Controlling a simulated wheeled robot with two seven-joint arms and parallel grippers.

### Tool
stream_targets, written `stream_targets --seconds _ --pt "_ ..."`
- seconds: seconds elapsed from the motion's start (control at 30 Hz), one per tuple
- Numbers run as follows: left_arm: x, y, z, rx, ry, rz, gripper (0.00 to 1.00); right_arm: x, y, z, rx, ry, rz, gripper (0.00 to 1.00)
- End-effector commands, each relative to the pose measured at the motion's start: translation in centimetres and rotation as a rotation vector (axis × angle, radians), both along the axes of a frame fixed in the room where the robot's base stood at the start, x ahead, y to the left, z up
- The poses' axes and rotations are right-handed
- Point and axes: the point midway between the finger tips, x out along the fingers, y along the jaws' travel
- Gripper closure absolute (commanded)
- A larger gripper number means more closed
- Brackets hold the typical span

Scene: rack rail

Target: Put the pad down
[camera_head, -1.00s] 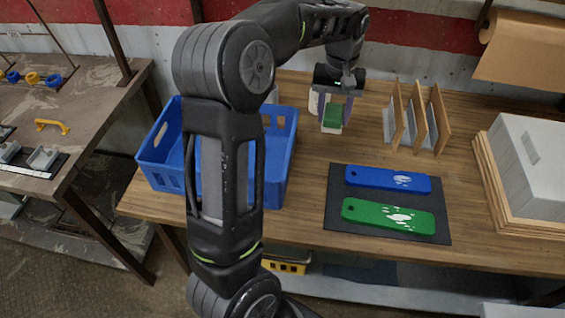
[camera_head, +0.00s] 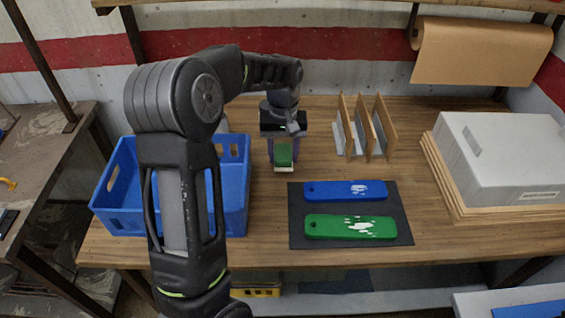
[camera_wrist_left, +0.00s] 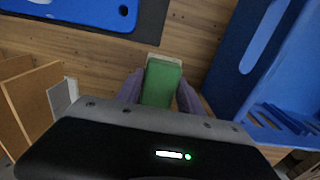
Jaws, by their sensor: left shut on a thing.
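The pad is a small green block with a pale face at its lower end. In the head view the pad (camera_head: 283,156) is between the fingers of my left gripper (camera_head: 283,152), right of the blue crate. My left gripper is shut on it. In the left wrist view the pad (camera_wrist_left: 161,84) stands between the two purple-grey fingers (camera_wrist_left: 160,92), with wood table behind it. I cannot tell whether its lower end touches the table. My right gripper is in neither view.
A blue crate (camera_head: 237,190) stands left of the pad. A dark mat (camera_head: 300,236) holds a blue bar (camera_head: 335,190) and a green bar (camera_head: 335,226). Upright wooden dividers (camera_head: 360,140) and a grey box (camera_head: 500,160) stand to the right.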

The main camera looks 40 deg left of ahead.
Motion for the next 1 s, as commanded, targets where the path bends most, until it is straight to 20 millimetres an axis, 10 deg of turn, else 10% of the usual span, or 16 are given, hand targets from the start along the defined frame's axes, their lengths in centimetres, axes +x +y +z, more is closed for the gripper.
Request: stream_targets --seconds 0.87,0.9,1.0 --pt "0.0 0.0 -4.2 0.000 0.000 0.000 0.96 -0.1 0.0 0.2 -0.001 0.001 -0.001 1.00" --pt "0.0 0.0 -4.0 0.000 0.000 0.000 0.53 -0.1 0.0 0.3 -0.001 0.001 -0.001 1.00" --pt "0.0 0.0 -4.0 0.000 0.000 0.000 0.45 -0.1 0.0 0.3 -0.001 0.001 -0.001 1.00"
